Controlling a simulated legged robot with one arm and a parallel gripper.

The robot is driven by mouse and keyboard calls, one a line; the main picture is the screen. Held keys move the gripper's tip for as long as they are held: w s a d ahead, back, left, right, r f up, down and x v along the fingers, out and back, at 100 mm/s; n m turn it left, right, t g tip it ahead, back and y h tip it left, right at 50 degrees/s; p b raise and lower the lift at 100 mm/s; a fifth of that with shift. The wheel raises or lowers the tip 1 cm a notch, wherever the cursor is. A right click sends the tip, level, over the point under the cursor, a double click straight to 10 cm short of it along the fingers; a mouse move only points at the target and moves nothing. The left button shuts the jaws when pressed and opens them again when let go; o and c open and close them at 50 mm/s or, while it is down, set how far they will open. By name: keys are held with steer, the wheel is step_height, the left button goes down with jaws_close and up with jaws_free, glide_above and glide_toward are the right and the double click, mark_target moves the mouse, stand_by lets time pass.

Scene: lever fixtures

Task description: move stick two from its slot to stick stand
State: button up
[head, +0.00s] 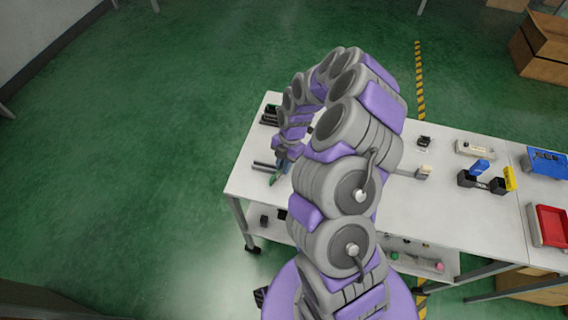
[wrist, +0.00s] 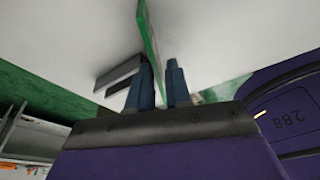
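A thin flat green stick (wrist: 149,35) runs between the two blue fingers of my gripper (wrist: 160,85) in the wrist view. Its lower end is partly hidden by the gripper. The fingers stand a little apart, and whether they press on the stick is unclear. A grey slotted block (wrist: 118,76) is just left of the fingers. In the head view, the green stick (head: 273,178) shows at my gripper (head: 282,166), over the table's left part. The grey block (head: 264,166) is beside it. I cannot tell which fixture is the stick stand.
The white table (head: 400,205) extends to the right. A dark fixture with blue and yellow levers (head: 482,182), a blue bin (head: 546,162) and a red bin (head: 550,226) stand there. Black items (head: 269,113) sit at the table's far left corner. My arm hides the table's middle.

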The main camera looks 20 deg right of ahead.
steer(key=shift+w+a+r, duration=0.1)
steer(key=shift+w, duration=0.1)
steer(key=shift+w+r+p, duration=0.1)
steer(key=shift+r+p, duration=0.3)
steer(key=p+v, duration=0.1)
steer(key=v, duration=1)
steer(key=s+a+r+m, duration=0.55)
steer(key=a+r, duration=0.25)
steer(key=r, duration=0.4)
steer(key=s+r+m+h, duration=0.1)
steer(key=s+r+m, duration=0.2)
steer(key=s+m, duration=0.6)
steer(key=s+r+m+h, duration=0.1)
steer(key=s+r+m, duration=0.3)
steer(key=s+m, duration=0.5)
steer(key=s, duration=0.9)
steer(key=shift+s+m+h, duration=0.15)
steer(key=shift+m+h, duration=0.2)
steer(key=shift+h, duration=0.05)
